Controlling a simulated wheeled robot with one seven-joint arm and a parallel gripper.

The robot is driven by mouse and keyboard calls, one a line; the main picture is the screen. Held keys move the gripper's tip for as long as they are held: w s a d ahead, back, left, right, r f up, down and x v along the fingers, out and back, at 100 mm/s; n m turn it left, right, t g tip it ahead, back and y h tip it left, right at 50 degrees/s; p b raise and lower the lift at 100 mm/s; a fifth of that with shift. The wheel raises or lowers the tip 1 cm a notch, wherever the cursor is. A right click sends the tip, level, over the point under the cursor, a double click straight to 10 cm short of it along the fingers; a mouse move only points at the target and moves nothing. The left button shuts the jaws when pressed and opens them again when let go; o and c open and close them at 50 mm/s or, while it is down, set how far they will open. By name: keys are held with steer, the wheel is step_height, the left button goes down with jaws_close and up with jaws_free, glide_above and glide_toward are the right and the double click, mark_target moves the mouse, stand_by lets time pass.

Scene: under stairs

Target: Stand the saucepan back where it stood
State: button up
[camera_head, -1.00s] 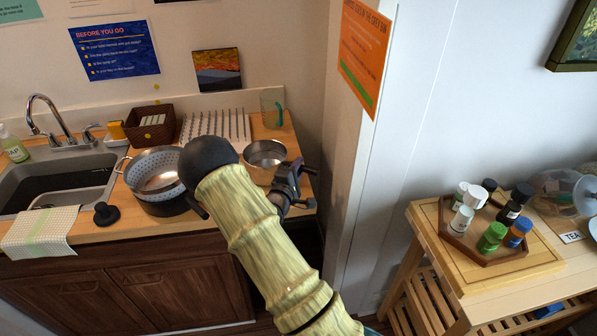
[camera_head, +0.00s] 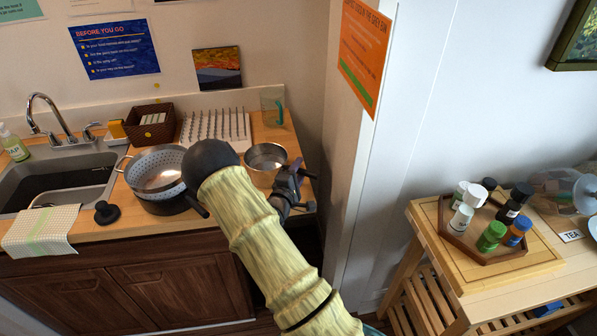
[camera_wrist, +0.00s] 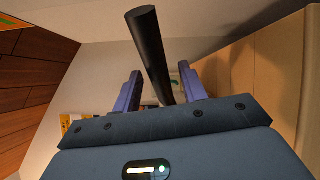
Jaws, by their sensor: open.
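A steel saucepan (camera_head: 265,163) stands upright on the wooden counter near its right end, just right of my arm's dark rounded joint. My gripper (camera_head: 297,178) is at its right side, close to the wall corner. In the wrist view, a long dark bar, which looks like the pan's handle (camera_wrist: 153,50), runs between the two purple fingers of my gripper (camera_wrist: 160,72). The fingers are apart, with a gap visible on each side of the bar. My arm hides part of the pan's near side and its handle in the head view.
A perforated colander (camera_head: 157,171) sits on a dark pan left of my arm. A dish rack (camera_head: 214,126), a clear jug (camera_head: 271,107) and a brown basket (camera_head: 150,124) stand behind. The white wall (camera_head: 345,150) is close on the right. A side table (camera_head: 540,262) holds jars.

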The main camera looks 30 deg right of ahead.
steer(key=shift+s+a, duration=0.2)
steer(key=shift+a, duration=0.05)
steer(key=b+v, duration=0.3)
steer(key=v, duration=0.8)
steer(key=shift+s, duration=0.2)
steer(key=shift+a+r, duration=0.1)
steer(key=shift+a, duration=0.1)
